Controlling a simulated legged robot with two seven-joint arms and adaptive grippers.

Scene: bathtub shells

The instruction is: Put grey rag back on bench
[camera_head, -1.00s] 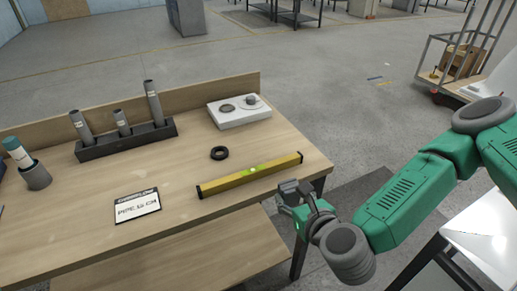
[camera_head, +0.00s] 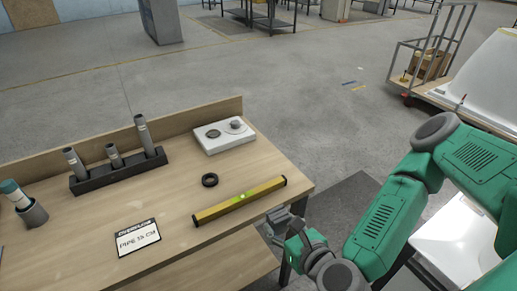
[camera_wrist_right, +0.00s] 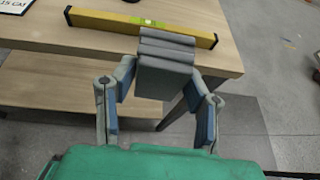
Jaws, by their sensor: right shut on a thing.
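The grey rag (camera_wrist_right: 166,62) is a folded grey bundle between the fingers of my right gripper (camera_wrist_right: 160,88) in the right wrist view. My right gripper is shut on it, just off the bench's front right corner. In the head view the right gripper (camera_head: 290,226) and the rag (camera_head: 279,217) show small beside the bench edge. The wooden bench (camera_head: 168,205) fills the left of the head view. I cannot tell whether the rag touches the bench. My left gripper is out of view.
On the bench are a yellow level (camera_head: 228,205) near the right edge, a black ring (camera_head: 209,180), a white box (camera_head: 222,137), a dark rack (camera_head: 100,180) with grey tubes, a cup (camera_head: 34,214) and a card (camera_head: 138,238). A trolley (camera_head: 425,72) stands back right.

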